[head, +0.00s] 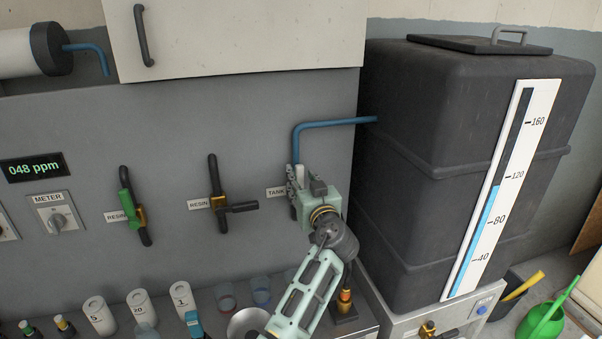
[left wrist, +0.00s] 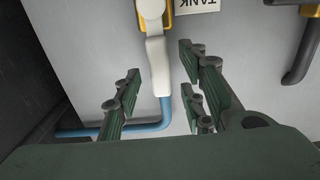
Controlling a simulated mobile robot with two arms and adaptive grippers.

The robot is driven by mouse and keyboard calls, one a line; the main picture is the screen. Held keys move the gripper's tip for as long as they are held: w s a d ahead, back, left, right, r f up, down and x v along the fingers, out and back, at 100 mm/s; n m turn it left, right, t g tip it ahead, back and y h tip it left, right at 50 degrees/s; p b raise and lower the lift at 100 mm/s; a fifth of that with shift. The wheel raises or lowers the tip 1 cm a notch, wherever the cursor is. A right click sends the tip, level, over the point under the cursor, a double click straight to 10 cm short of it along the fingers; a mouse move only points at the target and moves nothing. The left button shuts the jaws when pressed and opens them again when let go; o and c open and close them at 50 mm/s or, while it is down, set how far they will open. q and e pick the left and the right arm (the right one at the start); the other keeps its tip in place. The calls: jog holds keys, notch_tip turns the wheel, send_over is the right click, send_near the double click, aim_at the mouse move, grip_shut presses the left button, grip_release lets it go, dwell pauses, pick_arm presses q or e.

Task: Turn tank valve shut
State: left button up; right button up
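The tank valve's white lever (left wrist: 158,62) points along the blue pipe (left wrist: 140,127), in line with it. In the head view, the lever is mostly hidden behind my gripper, just below the pipe's bend (head: 296,145). The valve has a yellow collar (left wrist: 168,14) beside the TANK label (left wrist: 198,4). My left gripper (left wrist: 160,85) is open, with its fingers on either side of the lever and gaps showing between. It also shows in the head view (head: 296,182) against the wall panel. My right gripper is not in view.
Two RESIN valves, one with a green lever (head: 125,202) and one with a black lever (head: 238,207), are to the left. The dark tank (head: 415,190) with a level gauge (head: 497,200) stands close on the right. Cups and white containers (head: 140,305) line the counter below.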

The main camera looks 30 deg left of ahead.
pick_arm(q)
jog(key=shift+w+a, duration=0.45)
jog(key=shift+a, duration=0.05)
grip_shut()
dwell(0.3)
